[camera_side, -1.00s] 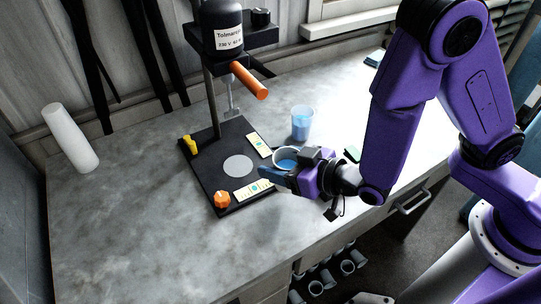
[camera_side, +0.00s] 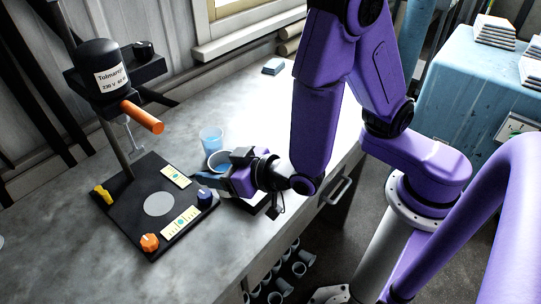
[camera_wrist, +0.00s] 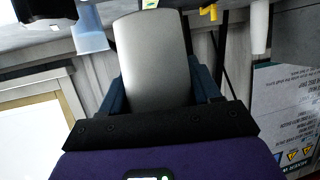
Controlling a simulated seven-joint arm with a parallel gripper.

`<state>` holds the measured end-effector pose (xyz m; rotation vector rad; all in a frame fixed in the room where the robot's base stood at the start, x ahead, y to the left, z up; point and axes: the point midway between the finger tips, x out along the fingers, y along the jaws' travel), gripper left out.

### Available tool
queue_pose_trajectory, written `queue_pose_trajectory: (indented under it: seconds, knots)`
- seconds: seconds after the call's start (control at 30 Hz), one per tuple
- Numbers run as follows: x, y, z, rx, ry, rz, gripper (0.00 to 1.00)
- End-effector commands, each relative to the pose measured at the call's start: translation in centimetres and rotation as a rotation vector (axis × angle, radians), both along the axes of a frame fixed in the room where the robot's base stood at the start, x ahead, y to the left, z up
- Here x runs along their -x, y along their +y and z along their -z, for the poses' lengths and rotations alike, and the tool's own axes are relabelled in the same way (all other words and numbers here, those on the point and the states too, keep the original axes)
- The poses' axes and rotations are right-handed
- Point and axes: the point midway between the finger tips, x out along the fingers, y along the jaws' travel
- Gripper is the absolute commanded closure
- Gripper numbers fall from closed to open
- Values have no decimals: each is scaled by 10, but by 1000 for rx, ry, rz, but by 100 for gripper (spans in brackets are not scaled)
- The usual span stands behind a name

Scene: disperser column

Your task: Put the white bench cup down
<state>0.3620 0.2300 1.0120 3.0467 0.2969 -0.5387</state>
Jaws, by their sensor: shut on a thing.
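A clear cup of blue liquid (camera_side: 211,138) stands just behind the held cup. The disperser (camera_side: 105,72) with its orange handle (camera_side: 142,118) rises at left. An orange knob (camera_side: 149,242) and a yellow piece (camera_side: 103,194) sit on the base plate.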

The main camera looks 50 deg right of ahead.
Motion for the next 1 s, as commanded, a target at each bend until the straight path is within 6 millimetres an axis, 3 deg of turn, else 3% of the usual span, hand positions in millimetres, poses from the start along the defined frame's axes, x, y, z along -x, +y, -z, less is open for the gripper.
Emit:
queue_pose_trajectory:
  seconds: [0.2, 0.4, 0.7, 1.0]
  knots:
    - [-44, -76, -36, -9, -1, 293, 70]
    - [-72, -135, -38, 4, 1, 397, 70]
    - [-94, -184, -12, 5, 2, 312, 70]
    - [-99, -222, 7, 1, 2, 223, 70]
